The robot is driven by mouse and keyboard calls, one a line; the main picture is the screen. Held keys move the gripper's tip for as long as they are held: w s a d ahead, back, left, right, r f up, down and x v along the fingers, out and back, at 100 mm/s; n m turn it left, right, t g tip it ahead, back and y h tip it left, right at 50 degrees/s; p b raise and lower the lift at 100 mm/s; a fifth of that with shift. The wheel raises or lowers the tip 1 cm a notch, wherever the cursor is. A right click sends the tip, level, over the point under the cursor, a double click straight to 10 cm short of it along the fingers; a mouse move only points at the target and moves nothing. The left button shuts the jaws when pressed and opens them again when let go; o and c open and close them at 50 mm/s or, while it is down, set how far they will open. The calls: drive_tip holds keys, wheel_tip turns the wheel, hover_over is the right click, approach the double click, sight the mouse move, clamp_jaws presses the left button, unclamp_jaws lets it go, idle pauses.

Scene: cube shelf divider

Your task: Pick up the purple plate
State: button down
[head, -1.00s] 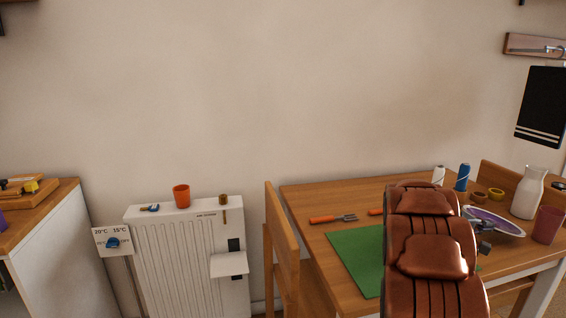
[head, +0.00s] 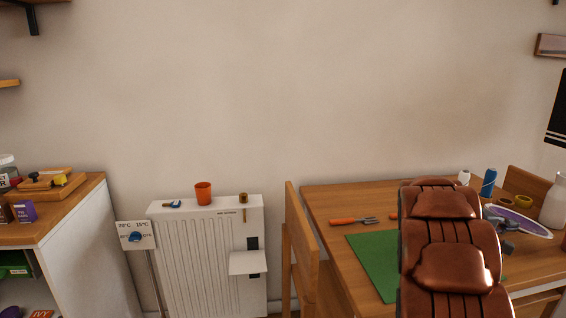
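The purple plate (head: 527,224) has a pale rim and is at the right of the head view, over the far right part of the wooden table. It looks slightly tilted, and I cannot tell whether it touches the tabletop. My gripper (head: 506,222) is a small grey shape at the plate's left side, overlapping it in the picture. My brown arm hides much of the gripper's surroundings. The fingers are too small and covered to show whether they are open or shut on the rim.
A radiator (head: 205,260) and white cabinet (head: 90,250) are farther left.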

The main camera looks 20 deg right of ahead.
drive_tip(key=a+r, duration=0.2)
drive_tip(key=a, duration=0.1)
drive_tip(key=shift+w+a+r, duration=0.25)
drive_tip(key=shift+w+a, duration=0.05)
drive_tip(key=shift+w, duration=0.1)
idle(0.4)
